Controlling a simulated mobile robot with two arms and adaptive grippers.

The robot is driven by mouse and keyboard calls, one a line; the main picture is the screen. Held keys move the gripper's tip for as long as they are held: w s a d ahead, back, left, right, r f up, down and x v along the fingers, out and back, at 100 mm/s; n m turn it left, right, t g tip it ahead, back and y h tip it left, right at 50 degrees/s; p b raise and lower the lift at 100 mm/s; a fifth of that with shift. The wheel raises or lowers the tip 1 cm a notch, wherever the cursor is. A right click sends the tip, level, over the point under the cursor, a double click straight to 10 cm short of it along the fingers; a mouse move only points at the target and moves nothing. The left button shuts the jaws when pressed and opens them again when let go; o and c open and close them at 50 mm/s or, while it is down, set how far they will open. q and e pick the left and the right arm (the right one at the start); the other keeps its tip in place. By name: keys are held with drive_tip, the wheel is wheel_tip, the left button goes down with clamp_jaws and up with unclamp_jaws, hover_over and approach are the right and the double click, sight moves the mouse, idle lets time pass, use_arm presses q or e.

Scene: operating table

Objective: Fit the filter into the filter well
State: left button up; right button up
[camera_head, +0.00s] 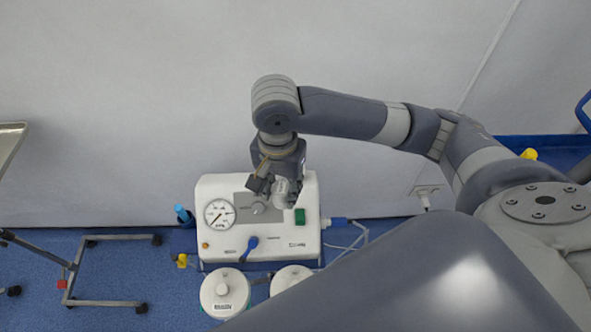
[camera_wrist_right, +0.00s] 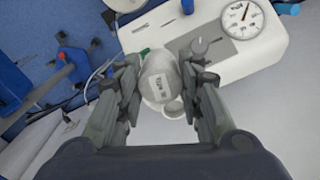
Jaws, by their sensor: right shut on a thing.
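In the head view the filter (camera_head: 281,190) hangs below my right gripper (camera_head: 276,186), over the upper right part of the white suction unit (camera_head: 222,250). The unit also shows in the wrist view (camera_wrist_right: 262,60). I cannot make out the filter well; it may be hidden behind the gripper or the filter. Whether the filter touches the unit cannot be told. My left gripper is not in view.
Two white-lidded canisters, one at the left (camera_head: 224,292), stand in front. A wheeled stand (camera_head: 105,303) is at the left.

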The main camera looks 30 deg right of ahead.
wheel_tip(320, 180, down, 4)
drive_tip(key=a+m, duration=0.2)
drive_tip(key=m, duration=0.5)
drive_tip(key=w+d+p, duration=0.1)
drive_tip(key=w+d, duration=0.2)
drive_tip(key=w+d+f, duration=0.1)
drive_tip(key=w+d, duration=0.2)
drive_tip(key=w+d+p, duration=0.1)
drive_tip(key=w+d, duration=0.3)
drive_tip(key=shift+w+d+f+p, duration=0.1)
drive_tip(key=shift+f+p, duration=0.1)
drive_tip(key=shift+p, duration=0.15)
drive_tip(key=shift+w+d+f, duration=0.1)
drive_tip(key=shift+w+d, duration=0.1)
drive_tip(key=shift+w, duration=0.05)
wheel_tip(320, 180, down, 3)
drive_tip(key=shift+r+p, duration=0.15)
drive_tip(key=shift+p, duration=0.4)
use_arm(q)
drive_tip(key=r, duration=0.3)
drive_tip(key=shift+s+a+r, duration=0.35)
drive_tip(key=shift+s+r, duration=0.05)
use_arm(e)
drive_tip(key=shift+f, duration=0.45)
drive_tip(key=o, duration=0.9)
drive_tip(key=shift+f, duration=0.1)
drive_tip(key=shift+c, duration=0.2)
